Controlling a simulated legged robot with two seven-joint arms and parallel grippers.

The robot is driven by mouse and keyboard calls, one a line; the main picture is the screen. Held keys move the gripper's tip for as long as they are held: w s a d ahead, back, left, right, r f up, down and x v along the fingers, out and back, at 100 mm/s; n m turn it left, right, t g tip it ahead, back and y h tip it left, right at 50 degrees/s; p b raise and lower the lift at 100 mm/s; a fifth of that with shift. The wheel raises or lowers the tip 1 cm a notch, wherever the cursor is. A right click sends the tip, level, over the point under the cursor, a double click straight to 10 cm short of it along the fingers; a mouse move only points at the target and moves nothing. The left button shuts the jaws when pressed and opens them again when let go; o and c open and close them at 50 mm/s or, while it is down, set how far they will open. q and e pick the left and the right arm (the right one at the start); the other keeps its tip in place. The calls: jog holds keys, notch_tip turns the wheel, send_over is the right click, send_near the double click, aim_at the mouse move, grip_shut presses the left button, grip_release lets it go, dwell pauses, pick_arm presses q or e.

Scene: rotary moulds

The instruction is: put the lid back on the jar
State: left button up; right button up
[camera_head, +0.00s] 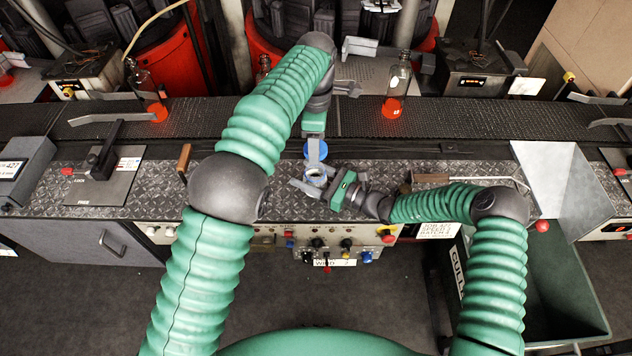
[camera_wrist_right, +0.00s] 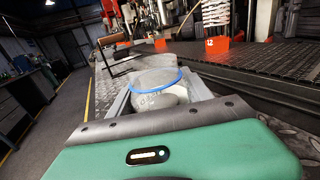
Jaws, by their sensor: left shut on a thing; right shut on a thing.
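The blue lid (camera_head: 325,149) is in the grip of my left gripper (camera_head: 315,152), whose arm reaches over from the left in the head view. The jar (camera_head: 316,179) is small and pale with a blue tint at its rim. It is at the patterned metal ledge, just nearer to me than the lid in that view, and its top looks uncovered. My right gripper (camera_head: 318,181) is shut on the jar from the right. In the right wrist view the jar (camera_wrist_right: 157,92) shows pale between the fingers, with a blue band around it. The height gap between lid and jar is unclear.
A dark conveyor (camera_head: 455,126) runs behind the ledge, with glass bottles in orange holders (camera_head: 392,107) on it. A wooden-looking block (camera_head: 183,159) and lever plate (camera_head: 103,182) are at left. A metal chute (camera_head: 550,172) and green cull bin (camera_head: 560,285) are at right. Control knobs (camera_head: 330,245) line the front.

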jog(key=c, duration=0.5)
pick_arm(q)
jog(key=shift+d, duration=0.1)
pick_arm(e)
jog(key=shift+d, duration=0.1)
grip_shut()
pick_arm(q)
jog(key=shift+d, duration=0.15)
pick_arm(e)
jog(key=shift+d, duration=0.15)
pick_arm(q)
send_over(315, 179)
jog(key=w, duration=0.3)
jog(key=f, duration=0.5)
jog(key=shift+s+d, duration=0.1)
jog(key=shift+s, duration=0.15)
jog(key=shift+r, duration=0.1)
jog(key=shift+f, duration=0.95)
jog(key=shift+f, duration=0.55)
